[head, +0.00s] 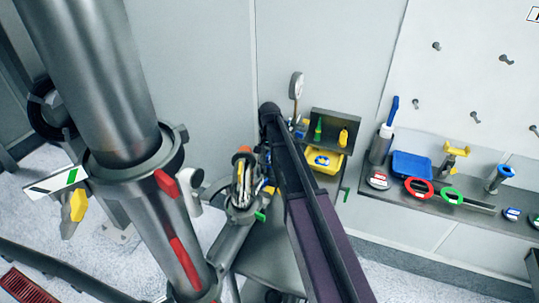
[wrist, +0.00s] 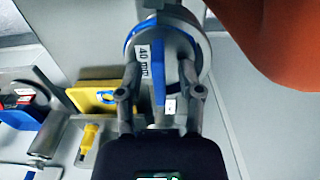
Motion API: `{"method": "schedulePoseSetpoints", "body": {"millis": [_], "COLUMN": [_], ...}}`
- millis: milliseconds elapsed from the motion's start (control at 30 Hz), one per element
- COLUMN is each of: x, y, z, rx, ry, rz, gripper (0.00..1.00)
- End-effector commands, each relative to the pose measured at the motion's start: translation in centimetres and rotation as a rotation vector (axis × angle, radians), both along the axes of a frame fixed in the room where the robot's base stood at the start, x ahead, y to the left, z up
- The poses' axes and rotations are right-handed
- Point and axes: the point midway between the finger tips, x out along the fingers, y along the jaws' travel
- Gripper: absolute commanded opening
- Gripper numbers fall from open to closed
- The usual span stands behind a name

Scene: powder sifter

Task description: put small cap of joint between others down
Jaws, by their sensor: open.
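In the wrist view my gripper (wrist: 160,72) is open, with one finger on each side of a blue upright strip. The strip crosses a round grey cap-like piece (wrist: 185,45) with a blue rim and a "40 mm" label (wrist: 144,63). I cannot tell whether the fingers touch it, or whether it is the task's small cap. In the head view my dark arm crosses the middle, and a crowded metal assembly (head: 243,187) is left of it. The fingers cannot be made out clearly there.
A large metal pipe (head: 100,90) with a clamp stands at the left. A yellow tray (head: 333,168) is right of my arm. The right shelf (head: 480,212) holds a blue tray (head: 411,166), a red ring (head: 419,189) and a green ring (head: 451,196). An orange surface (wrist: 275,35) looms close at upper right.

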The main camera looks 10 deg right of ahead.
Motion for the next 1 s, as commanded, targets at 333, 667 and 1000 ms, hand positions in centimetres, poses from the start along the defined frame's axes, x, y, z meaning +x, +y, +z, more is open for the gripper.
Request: {"method": "schedulePoseSetpoints", "body": {"millis": [333, 667, 1000], "x": [0.0, 0.0, 0.0], "y": [0.0, -0.1, -0.1], "z": [2.2, 5.0, 7.8], "rx": [0.000, 0.000, 0.000], "ry": [0.000, 0.000, 0.000], "rz": [0.000, -0.001, -0.001], "gripper": [0.48, 0.48, 0.48]}}
